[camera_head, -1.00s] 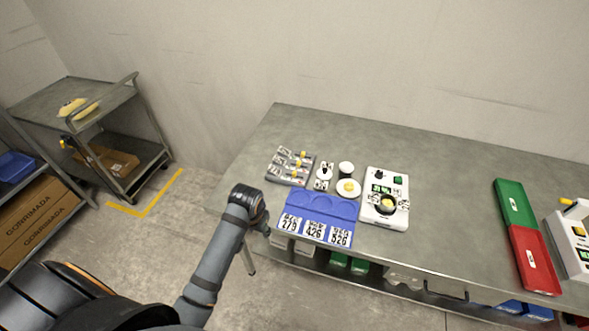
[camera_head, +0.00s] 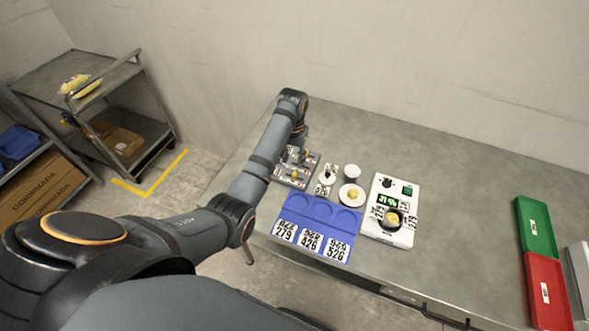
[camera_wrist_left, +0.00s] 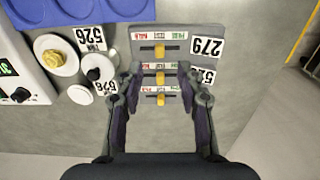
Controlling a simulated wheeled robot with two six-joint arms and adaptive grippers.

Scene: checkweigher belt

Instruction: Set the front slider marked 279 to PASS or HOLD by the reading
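The grey slider panel (camera_head: 290,181) lies at the left of the bench, partly behind my arm. In the left wrist view it has three rows with yellow knobs and red, white and green labels. The front slider (camera_wrist_left: 159,50) is beside an upside-down card marked 279 (camera_wrist_left: 207,46); its knob sits near the middle of its slot. My left gripper (camera_wrist_left: 162,108) is open and empty above the panel, its fingers on either side of the rear rows; it also shows in the head view (camera_head: 300,146). The scale (camera_head: 394,212) has a lit green display, too small to read surely. My right gripper is out of view.
A blue tray (camera_head: 295,209) with cards 279, 429 and 526 lies in front of the panel. Green (camera_head: 537,238) and red (camera_head: 537,290) trays lie far right. The bench back is clear.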

